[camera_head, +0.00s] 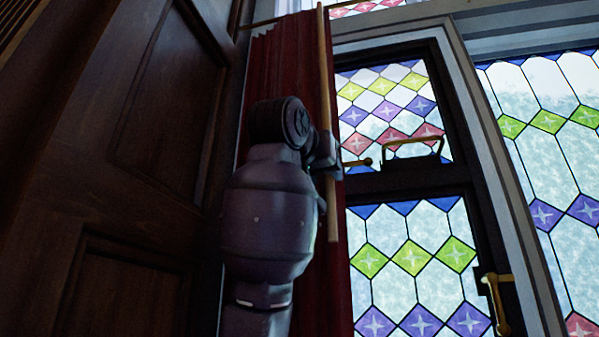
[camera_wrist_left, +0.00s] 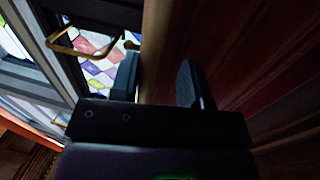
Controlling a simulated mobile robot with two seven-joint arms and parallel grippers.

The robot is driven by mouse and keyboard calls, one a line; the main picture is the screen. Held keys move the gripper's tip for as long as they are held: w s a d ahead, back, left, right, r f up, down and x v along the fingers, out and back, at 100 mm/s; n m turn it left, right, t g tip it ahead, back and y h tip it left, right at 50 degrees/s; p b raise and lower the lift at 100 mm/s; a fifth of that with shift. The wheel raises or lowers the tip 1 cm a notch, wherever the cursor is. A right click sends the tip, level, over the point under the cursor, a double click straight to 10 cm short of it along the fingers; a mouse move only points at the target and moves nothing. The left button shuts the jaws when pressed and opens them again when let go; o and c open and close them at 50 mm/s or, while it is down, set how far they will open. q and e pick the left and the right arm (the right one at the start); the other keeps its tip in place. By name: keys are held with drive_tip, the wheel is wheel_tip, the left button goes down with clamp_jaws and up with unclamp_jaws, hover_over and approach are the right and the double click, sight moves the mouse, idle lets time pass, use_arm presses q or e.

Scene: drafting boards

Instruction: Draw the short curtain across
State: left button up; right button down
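The short curtain (camera_head: 288,70) is dark red and hangs bunched at the left side of the stained-glass window. A pale wooden rod (camera_head: 325,60) runs down along its right edge. My left gripper (camera_head: 328,157) is at the middle of this rod, with my arm covering part of the curtain. In the left wrist view the rod (camera_wrist_left: 155,45) passes between the two fingers of my left gripper (camera_wrist_left: 160,80). The fingers stand apart, with a gap between the rod and the right finger. The curtain (camera_wrist_left: 235,50) fills the right of that view. My right gripper is not in view.
The window (camera_head: 400,110) has a dark frame, with a brass handle (camera_head: 410,142) and a brass latch (camera_head: 495,295). Dark wood panelling (camera_head: 120,130) stands close on the left of my arm. The glass to the right of the curtain is uncovered.

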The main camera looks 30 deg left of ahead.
use_arm(q)
drive_tip(key=shift+s+a, duration=0.25)
drive_tip(key=shift+a, duration=0.8)
drive_tip(key=shift+s+a, duration=0.2)
drive_tip(key=shift+a, duration=0.8)
